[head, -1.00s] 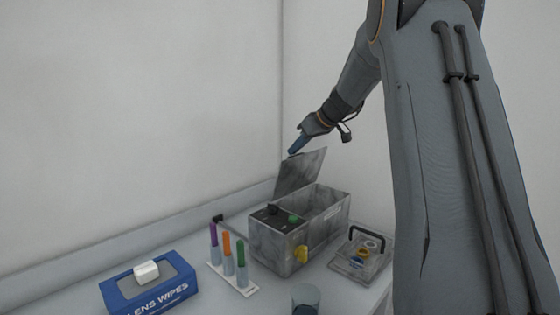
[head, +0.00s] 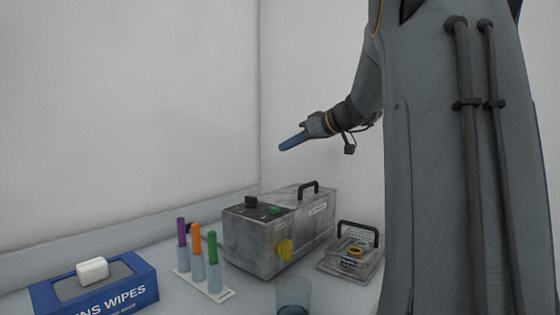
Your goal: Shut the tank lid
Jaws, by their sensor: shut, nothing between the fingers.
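The tank (head: 262,245) is a grey, marbled metal box on the bench, with a black knob and a green button on its top at the left and a yellow knob on its front. Its lid (head: 293,202), with a black handle, lies flat over the tank's opening, and the inside is hidden. My gripper (head: 284,148), with blue fingers, is shut and empty. It is in the air above the tank, apart from the lid, pointing left and slightly down.
A tray with a black handle (head: 350,262) holding small rings stands right of the tank. A rack of several capped tubes (head: 213,262) is left of it. A clear cup (head: 293,291) is in front, and a blue lens wipes box (head: 95,297) is at the front left. Walls stand behind.

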